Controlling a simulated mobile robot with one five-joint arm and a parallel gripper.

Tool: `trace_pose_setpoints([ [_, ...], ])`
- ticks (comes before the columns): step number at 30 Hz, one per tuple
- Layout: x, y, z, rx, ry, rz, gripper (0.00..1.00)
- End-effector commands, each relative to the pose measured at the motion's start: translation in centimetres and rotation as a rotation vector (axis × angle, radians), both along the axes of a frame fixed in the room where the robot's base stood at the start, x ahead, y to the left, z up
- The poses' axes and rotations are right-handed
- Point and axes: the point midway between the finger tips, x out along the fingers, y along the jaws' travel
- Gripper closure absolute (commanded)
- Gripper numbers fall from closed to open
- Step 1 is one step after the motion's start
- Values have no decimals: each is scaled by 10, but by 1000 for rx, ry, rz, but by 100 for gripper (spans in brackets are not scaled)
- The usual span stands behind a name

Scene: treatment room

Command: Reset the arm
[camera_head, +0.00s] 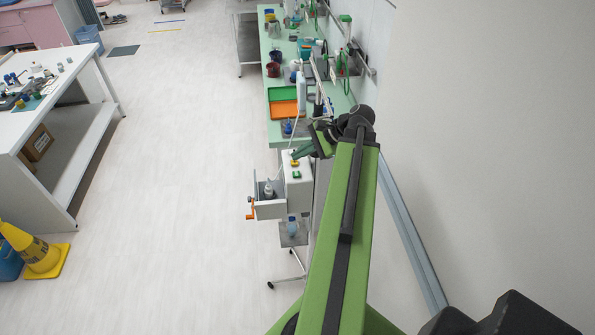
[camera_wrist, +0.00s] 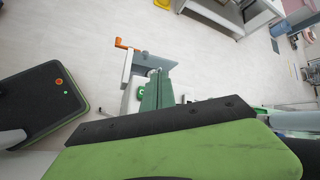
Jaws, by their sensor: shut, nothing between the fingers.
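My green arm reaches up the head view, and my gripper (camera_head: 300,153) is at its far end, pointing left above a white cart (camera_head: 300,193). In the wrist view my gripper's green fingers (camera_wrist: 158,88) are together with nothing seen between them. The cart's drawer (camera_head: 270,208) is open and holds a small bottle (camera_head: 268,189). An orange handle (camera_head: 250,208) is on the drawer's left end. The handle (camera_wrist: 125,44) also shows in the wrist view.
A green-topped bench (camera_head: 280,130) with an orange tray (camera_head: 284,109) and several items runs along the right wall. A white table (camera_head: 70,85) stands at the left, with a yellow floor sign (camera_head: 40,258) in front. The floor between is clear.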

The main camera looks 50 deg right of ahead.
Motion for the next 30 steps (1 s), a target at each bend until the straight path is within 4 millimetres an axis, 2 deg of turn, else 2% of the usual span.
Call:
trace_pose_setpoints([
  [7,0,0,0,0,0,2,100],
  [11,20,23,-11,0,0,53,100],
  [14,60,75,-31,0,-1,171,100],
  [15,78,106,-40,0,0,233,100],
  [17,101,153,-56,-11,14,328,100],
  [18,112,185,-69,-25,29,393,100],
  [20,125,232,-88,-59,53,497,100],
  [21,130,262,-102,-92,69,571,100],
  [24,134,331,-135,-197,97,765,100],
  [27,130,382,-163,-321,110,954,100],
  [30,123,420,-187,-455,111,1143,100],
])
